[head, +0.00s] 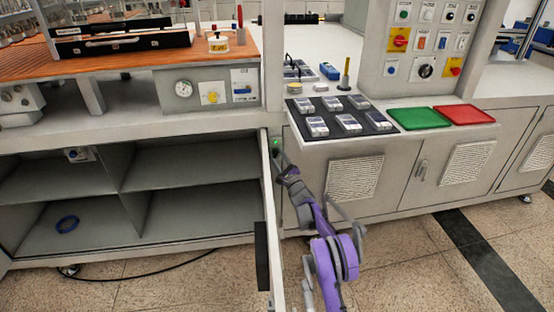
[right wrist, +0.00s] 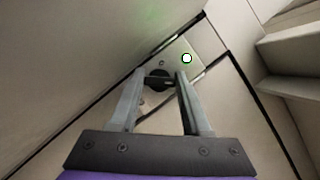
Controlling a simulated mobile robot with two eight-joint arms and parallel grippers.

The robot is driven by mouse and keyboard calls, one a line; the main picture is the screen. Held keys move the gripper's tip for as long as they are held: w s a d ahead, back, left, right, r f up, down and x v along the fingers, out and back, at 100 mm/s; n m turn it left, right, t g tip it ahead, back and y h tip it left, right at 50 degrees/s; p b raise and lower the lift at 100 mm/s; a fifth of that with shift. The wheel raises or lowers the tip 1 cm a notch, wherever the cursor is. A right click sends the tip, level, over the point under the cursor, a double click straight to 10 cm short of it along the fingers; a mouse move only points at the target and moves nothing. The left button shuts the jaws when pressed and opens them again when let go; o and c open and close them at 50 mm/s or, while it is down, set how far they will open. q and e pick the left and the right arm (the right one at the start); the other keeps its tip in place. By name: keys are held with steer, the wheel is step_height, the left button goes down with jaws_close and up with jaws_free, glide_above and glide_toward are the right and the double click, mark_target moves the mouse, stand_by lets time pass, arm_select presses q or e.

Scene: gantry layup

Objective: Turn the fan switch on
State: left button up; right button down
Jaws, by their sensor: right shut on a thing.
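The fan switch shows in the right wrist view as a black knob (right wrist: 158,84) on a small light plate (right wrist: 176,66). A round green lamp (right wrist: 186,58) on the plate is lit, and it also shows as a green dot in the head view (head: 276,143). My right gripper (right wrist: 160,82) has its fingers on either side of the knob and is shut on it. In the head view, the right gripper (head: 281,158) reaches the narrow panel beside the open cabinet and hides most of the switch. My left gripper is not in view.
An open cabinet door (head: 271,225) stands just left of my right arm. Right of the arm are closed vented doors (head: 355,178), with a black mat (head: 348,103) of devices, a green tray (head: 415,119) and a red tray (head: 463,115) above.

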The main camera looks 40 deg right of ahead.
steer(key=shift+m, duration=0.5)
steer(key=c, duration=0.6)
jaws_free()
steer(key=shift+c, duration=0.2)
steer(key=shift+s, duration=0.1)
steer(key=v, duration=1)
steer(key=shift+s+f+p, duration=0.2)
steer(key=shift+s+p, duration=0.1)
steer(key=shift+a, duration=0.1)
